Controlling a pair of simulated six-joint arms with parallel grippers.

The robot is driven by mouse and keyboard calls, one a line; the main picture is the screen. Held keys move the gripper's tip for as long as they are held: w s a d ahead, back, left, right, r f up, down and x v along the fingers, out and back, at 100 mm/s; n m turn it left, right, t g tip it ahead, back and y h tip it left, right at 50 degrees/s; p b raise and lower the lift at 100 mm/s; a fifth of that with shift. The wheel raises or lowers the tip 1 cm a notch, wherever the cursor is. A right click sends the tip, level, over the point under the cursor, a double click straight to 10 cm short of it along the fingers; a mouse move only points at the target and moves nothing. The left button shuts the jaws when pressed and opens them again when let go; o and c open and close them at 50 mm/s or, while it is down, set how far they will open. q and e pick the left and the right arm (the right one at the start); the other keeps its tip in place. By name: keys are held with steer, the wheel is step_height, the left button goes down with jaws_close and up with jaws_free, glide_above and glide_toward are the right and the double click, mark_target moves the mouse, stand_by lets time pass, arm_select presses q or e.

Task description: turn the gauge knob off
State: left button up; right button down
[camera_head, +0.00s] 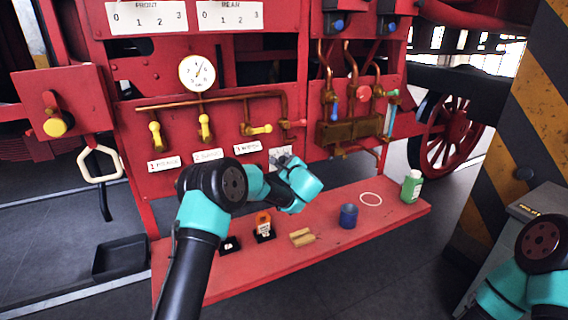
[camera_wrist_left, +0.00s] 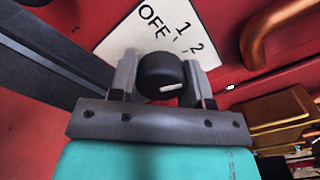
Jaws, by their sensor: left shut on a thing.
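The gauge knob (camera_wrist_left: 160,70) is black and round with a short white mark, and it shows in the left wrist view in front of a white plate (camera_wrist_left: 140,30) with OFF, 1 and 2. The white mark lies nearly level in that view and points toward the right, not toward the word OFF. My left gripper (camera_wrist_left: 162,82) is shut on the knob, one finger on each side. In the head view my left gripper (camera_head: 284,160) is at the red panel below the copper pipes, and it hides the knob. My right gripper is out of view.
A round white gauge (camera_head: 197,72) and yellow-handled valves (camera_head: 204,127) are on the panel. The red shelf (camera_head: 225,285) below holds a blue cup (camera_head: 348,216), a green bottle (camera_head: 411,186), a pale ring (camera_head: 371,199) and small parts. A black tray (camera_head: 120,258) lies at left.

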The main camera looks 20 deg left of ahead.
arm_select(q)
steer(key=n, duration=0.4)
steer(key=shift+n, duration=0.4)
steer(key=n, duration=0.3)
steer(key=shift+n, duration=0.3)
steer(key=n, duration=0.3)
steer(key=shift+r+n, duration=0.1)
steer(key=shift+n, duration=2.1)
steer(key=o, duration=0.9)
steer(key=shift+o, duration=0.2)
